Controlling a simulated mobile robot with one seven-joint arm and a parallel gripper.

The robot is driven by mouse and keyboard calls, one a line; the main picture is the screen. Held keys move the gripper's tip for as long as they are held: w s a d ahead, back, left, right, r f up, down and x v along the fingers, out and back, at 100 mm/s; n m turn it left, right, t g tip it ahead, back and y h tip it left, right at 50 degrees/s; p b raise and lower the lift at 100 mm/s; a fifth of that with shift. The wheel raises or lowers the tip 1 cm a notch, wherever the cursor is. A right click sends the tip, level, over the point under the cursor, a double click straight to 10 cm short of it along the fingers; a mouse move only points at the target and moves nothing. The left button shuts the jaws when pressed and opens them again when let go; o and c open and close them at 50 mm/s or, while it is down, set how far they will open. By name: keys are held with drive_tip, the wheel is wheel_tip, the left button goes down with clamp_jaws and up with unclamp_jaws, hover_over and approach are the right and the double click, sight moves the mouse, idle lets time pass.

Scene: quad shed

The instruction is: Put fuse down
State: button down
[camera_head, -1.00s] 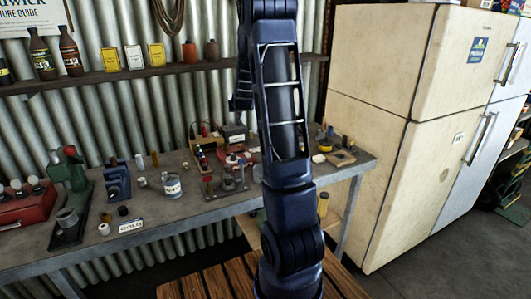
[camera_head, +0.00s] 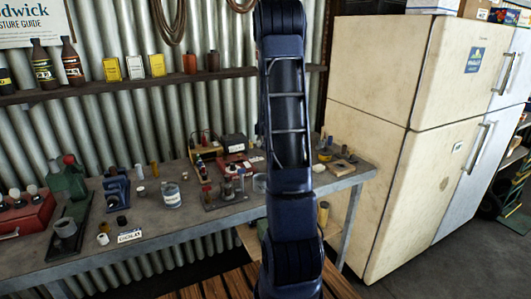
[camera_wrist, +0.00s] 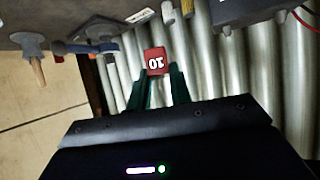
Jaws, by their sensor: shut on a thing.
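The fuse (camera_wrist: 155,61) is a small red block with a white "10" on it, upside down in the wrist view. My gripper (camera_wrist: 159,82) has green fingers, shut on the fuse near their tips. The fuse is held in front of the corrugated metal wall in that view. I cannot tell whether it touches anything beyond the fingers. In the head view my arm hides the gripper and the fuse.
A grey workbench (camera_head: 180,227) runs along the corrugated wall (camera_head: 120,70), with many small parts, a white can (camera_head: 171,194) and a label plate (camera_head: 130,236) on it. A shelf (camera_head: 150,83) holds bottles and tins. A cream fridge (camera_head: 400,140) stands right.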

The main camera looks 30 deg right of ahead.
wheel_tip(320, 180, down, 11)
drive_tip(key=shift+r, duration=0.15)
idle(0.4)
drive_tip(key=shift+f, duration=0.6)
drive_tip(key=c, duration=1.3)
unclamp_jaws()
